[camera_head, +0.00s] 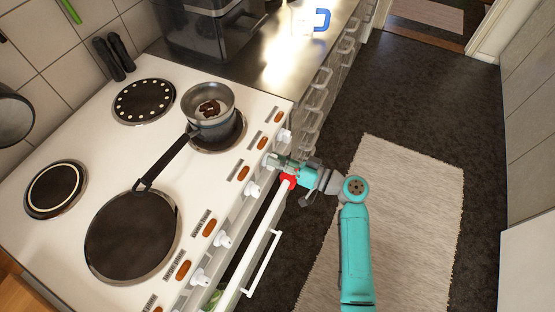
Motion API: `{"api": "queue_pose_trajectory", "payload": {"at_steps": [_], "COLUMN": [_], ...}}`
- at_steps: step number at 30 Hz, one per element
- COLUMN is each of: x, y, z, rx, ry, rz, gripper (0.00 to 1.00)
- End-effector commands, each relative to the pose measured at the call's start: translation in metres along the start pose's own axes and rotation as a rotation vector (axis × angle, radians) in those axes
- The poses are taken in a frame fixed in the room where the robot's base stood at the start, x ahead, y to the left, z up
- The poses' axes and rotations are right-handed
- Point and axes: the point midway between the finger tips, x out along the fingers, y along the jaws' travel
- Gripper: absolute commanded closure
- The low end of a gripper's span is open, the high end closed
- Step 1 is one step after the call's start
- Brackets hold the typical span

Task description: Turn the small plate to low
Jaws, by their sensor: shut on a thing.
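The white cooker (75,130) has several dark round plates on its top. A plate (232,141) at the front right lies under a small grey saucepan (209,122). The other plates are a dotted one (145,101), a ringed one (56,189) and a large one (133,237). I cannot tell which is called the small plate. White knobs line the front panel, such as one (285,135) and another (252,188). My gripper (272,160) is at the panel between these two, shut on a knob that it mostly hides. The knob's setting cannot be read.
The saucepan holds brown pieces, and its black handle reaches over the large plate. A white rail (262,262) stands out from the cooker front. A steel counter (270,50) adjoins on the right. The floor with a pale rug (410,210) is open.

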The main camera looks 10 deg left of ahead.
Motion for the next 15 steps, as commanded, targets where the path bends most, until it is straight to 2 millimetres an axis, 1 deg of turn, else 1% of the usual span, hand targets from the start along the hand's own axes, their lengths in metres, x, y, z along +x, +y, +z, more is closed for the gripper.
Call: {"api": "queue_pose_trajectory", "payload": {"at_steps": [1,6,15], "x": [0.0023,0.0025,0.0027], "y": [-0.0001,0.0012,0.0023], "z": [-0.0034,-0.0035,-0.0037], "rx": [0.027,0.128,0.222], "ry": [0.003,0.004,0.004], "rz": [-0.001,-0.002,-0.002], "gripper": [1.0,1.0,1.0]}}
